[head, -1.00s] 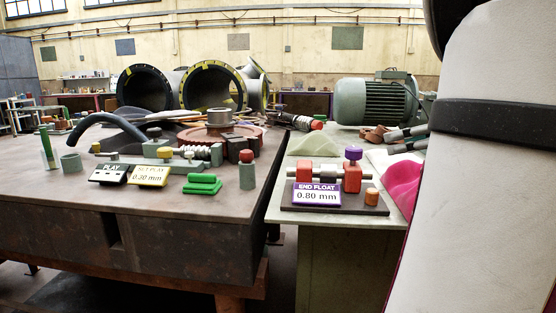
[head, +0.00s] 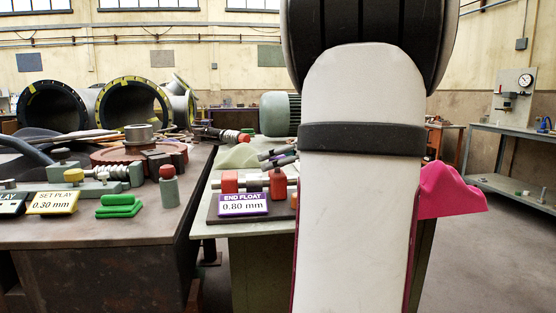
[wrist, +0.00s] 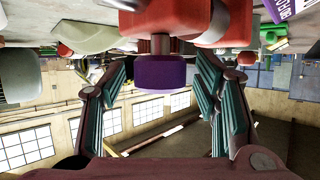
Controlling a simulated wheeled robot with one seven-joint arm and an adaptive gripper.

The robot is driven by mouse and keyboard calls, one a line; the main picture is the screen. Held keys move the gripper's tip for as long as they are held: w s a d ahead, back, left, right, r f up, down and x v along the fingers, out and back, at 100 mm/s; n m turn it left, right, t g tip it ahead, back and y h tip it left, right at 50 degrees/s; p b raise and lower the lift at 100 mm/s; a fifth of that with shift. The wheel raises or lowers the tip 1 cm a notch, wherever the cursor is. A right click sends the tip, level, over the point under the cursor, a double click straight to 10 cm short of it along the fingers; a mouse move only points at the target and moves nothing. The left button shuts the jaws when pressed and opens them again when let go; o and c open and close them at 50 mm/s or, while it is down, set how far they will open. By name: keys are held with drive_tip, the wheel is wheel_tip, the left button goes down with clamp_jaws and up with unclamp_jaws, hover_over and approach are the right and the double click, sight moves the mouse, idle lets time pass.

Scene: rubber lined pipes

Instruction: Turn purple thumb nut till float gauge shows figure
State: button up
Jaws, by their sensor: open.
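The purple thumb nut (wrist: 158,72) shows in the wrist view, on a short metal stem beside red blocks. My gripper (wrist: 163,65) is open, with one finger on each side of the nut and a gap to both. The purple and white END FLOAT sign (head: 242,204) reads 0.80 mm and stands at the front of the fixture's dark base. I cannot make out a float gauge reading.
A magenta cloth (head: 447,190) hangs right of my arm. A round dial (head: 523,80) is far right.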

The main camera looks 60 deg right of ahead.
drive_tip(key=c, duration=1.2)
drive_tip(key=shift+m+h+b, duration=0.3)
drive_tip(key=shift+b, duration=0.45)
drive_tip(key=m+h+b, duration=0.1)
drive_tip(key=b, duration=0.1)
drive_tip(key=m+h+b, duration=0.1)
drive_tip(key=b, duration=0.1)
drive_tip(key=shift+a+f+g+h, duration=0.1)
drive_tip(key=shift+a+g+h, duration=0.1)
drive_tip(key=shift+g+h, duration=0.15)
drive_tip(key=shift+w+m+g+h+b, duration=0.1)
drive_tip(key=shift+m+g+h+b, duration=0.4)
drive_tip(key=shift+m+h, duration=0.6)
drive_tip(key=shift+r+m+g+h+p, duration=0.2)
drive_tip(key=shift+m+g+h+p, duration=0.15)
drive_tip(key=shift+m+h, duration=0.35)
drive_tip(key=m+g+h+p, duration=0.1)
drive_tip(key=m+p, duration=0.1)
drive_tip(key=p, duration=0.1)
drive_tip(key=shift+g+h, duration=0.25)
drive_tip(key=shift+g, duration=0.05)
drive_tip(key=m+g+h+p, duration=0.1)
drive_tip(key=p, duration=0.2)
drive_tip(key=shift+d, duration=0.1)
